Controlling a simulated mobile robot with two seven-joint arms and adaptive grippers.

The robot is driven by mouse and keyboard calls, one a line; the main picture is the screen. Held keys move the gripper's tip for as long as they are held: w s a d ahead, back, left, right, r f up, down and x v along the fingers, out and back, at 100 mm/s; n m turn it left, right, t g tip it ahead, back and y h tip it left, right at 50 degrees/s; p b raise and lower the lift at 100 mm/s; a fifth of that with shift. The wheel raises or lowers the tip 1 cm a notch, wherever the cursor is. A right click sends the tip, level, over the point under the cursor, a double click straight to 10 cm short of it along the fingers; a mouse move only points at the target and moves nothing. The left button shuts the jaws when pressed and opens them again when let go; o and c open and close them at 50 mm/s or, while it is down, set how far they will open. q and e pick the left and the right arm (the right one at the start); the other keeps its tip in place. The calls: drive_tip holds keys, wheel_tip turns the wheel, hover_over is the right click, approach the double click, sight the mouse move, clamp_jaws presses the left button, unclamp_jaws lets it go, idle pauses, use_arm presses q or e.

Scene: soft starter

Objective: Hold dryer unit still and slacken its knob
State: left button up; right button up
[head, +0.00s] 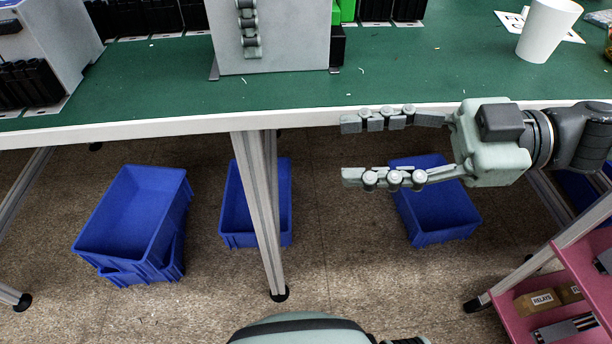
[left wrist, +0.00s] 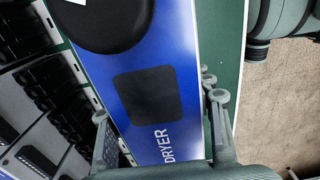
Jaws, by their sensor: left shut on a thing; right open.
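The dryer unit (left wrist: 183,75) shows a blue face with the word DRYER and a black square panel in the left wrist view. Its knob (left wrist: 105,22), large, round and black, is cut off by the top edge there. My left gripper (left wrist: 160,108) is shut on the unit, with fingers on either side of the blue face. In the head view one left finger (head: 249,30) lies against a grey box side that looks like the dryer unit's. The knob is out of the head view. My right gripper (head: 378,149) is open and empty at the table's front edge, right of the grey side.
The green table (head: 420,70) has a white front edge. A white cup (head: 548,30) stands at the right. Black parts and another grey unit (head: 60,40) are at the left. Blue bins (head: 130,215) sit on the floor. A pink shelf (head: 545,275) is at the lower right.

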drive_tip(key=s+a+f+n+g, duration=0.1)
drive_tip(key=s+f+n+g, duration=0.1)
drive_tip(key=s+f, duration=0.2)
drive_tip(key=w+a+f+n+t+h, duration=0.2)
drive_tip(key=w+a+f+t, duration=0.3)
drive_tip(key=w+f, duration=0.6)
drive_tip(key=shift+w, duration=0.8)
drive_tip(key=shift+d+n, duration=0.15)
drive_tip(key=shift+n, duration=0.15)
